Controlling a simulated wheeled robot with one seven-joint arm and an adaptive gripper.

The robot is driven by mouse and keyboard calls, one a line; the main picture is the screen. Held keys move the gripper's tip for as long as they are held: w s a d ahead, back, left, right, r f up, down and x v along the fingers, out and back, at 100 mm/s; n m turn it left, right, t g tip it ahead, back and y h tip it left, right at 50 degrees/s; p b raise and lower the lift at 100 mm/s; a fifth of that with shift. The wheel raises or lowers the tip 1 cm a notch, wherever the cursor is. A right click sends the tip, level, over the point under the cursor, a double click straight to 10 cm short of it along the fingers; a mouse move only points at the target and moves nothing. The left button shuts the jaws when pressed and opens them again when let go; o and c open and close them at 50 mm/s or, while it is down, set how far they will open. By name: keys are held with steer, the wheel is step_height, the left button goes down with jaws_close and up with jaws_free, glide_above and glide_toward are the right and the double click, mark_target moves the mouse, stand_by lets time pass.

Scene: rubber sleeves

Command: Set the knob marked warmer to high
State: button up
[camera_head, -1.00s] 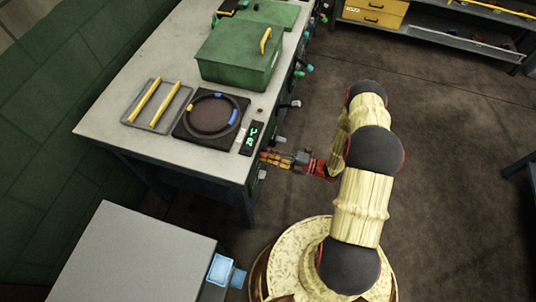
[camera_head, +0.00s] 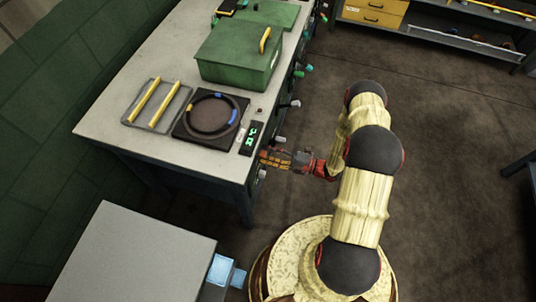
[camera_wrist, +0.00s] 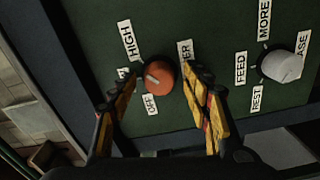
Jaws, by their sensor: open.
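An orange-red knob (camera_wrist: 160,70) with a pale mark on its face sits on a dark green panel in the wrist view. A HIGH label (camera_wrist: 127,40) is above left of it and an OFF label (camera_wrist: 151,103) is below. A label ending in ER (camera_wrist: 185,51) is partly hidden by my right finger. Another label at the left is mostly covered. The mark seems to lie toward the left side; its exact setting is unclear. My gripper (camera_wrist: 159,78) is open, with one finger on each side of the knob. In the head view my gripper (camera_head: 269,157) is at the bench's front edge.
A white knob (camera_wrist: 283,66) with FEED, MORE and REST labels is to the right. On the bench (camera_head: 115,122) are a green box (camera_head: 235,62), a dark plate with a ring (camera_head: 210,115) and a tray with yellow bars (camera_head: 153,105). More knobs line the bench front.

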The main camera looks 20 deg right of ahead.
steer(key=v, duration=1.2)
stand_by(0.6)
